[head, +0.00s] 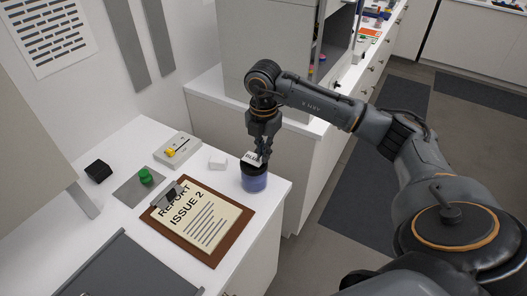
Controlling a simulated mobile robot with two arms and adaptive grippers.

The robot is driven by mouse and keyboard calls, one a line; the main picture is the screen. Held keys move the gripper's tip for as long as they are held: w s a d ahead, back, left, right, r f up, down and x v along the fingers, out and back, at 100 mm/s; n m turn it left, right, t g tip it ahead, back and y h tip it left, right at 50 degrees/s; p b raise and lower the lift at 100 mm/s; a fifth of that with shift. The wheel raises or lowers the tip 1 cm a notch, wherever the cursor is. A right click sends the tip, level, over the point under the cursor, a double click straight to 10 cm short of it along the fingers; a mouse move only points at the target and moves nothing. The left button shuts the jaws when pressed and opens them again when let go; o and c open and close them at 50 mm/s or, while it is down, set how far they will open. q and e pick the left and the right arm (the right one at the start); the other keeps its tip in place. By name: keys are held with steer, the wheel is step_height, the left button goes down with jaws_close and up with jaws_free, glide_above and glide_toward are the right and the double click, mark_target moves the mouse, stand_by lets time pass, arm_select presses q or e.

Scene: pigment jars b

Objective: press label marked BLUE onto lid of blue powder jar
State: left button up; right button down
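The blue powder jar (254,183) stands upright near the right edge of the white counter. It has a dark lid (246,167) and a blue body. The white label marked BLUE (250,157) is at the fingertips of my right gripper (263,156), directly over the lid. My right gripper points down and looks shut on the label. The fingers partly hide the label and the lid. I cannot tell whether the label touches the lid. My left gripper is out of view.
Left of the jar lie a clipboard (228,238) with a report sheet, a small white block (217,160), a green knob (146,176) on a grey plate, a box with a yellow knob (171,153) and a black object (99,171). An open shelf unit (270,40) stands behind.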

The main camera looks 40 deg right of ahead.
steer(key=shift+f+b, duration=0.3)
steer(key=shift+f, duration=0.2)
stand_by(0.3)
steer(key=c, duration=1.4)
jaws_free()
steer(key=shift+c, duration=0.2)
steer(key=shift+r, duration=0.1)
steer(key=shift+r+p, duration=2.15)
steer(key=shift+r, duration=0.8)
